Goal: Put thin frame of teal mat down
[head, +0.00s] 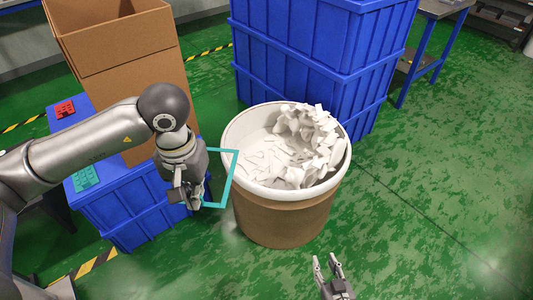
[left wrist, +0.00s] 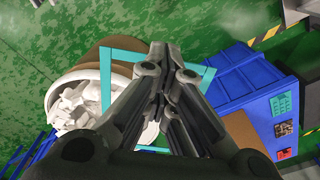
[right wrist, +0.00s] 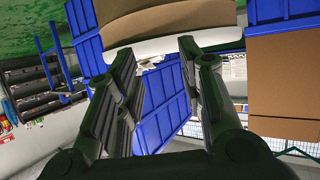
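A thin teal frame (head: 233,175) hangs from my left gripper (head: 190,198), beside the left side of a drum. In the left wrist view the frame (left wrist: 125,54) surrounds the fingertips (left wrist: 172,62), which are closed on its edge; part of it is hidden behind the fingers. A teal piece (head: 86,179) lies on a blue surface at the left, and it also shows in the left wrist view (left wrist: 281,104). My right gripper (head: 330,265) is open and empty in front of the drum; its spread fingers (right wrist: 160,75) show in the right wrist view.
The drum (head: 285,217) has a white rim and holds white scraps (head: 300,150). Blue crates (head: 310,50) are stacked behind it. A cardboard box (head: 120,50), a red piece (head: 64,109) and a blue crate (head: 140,210) stand at left. Green floor (head: 440,190) is clear at right.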

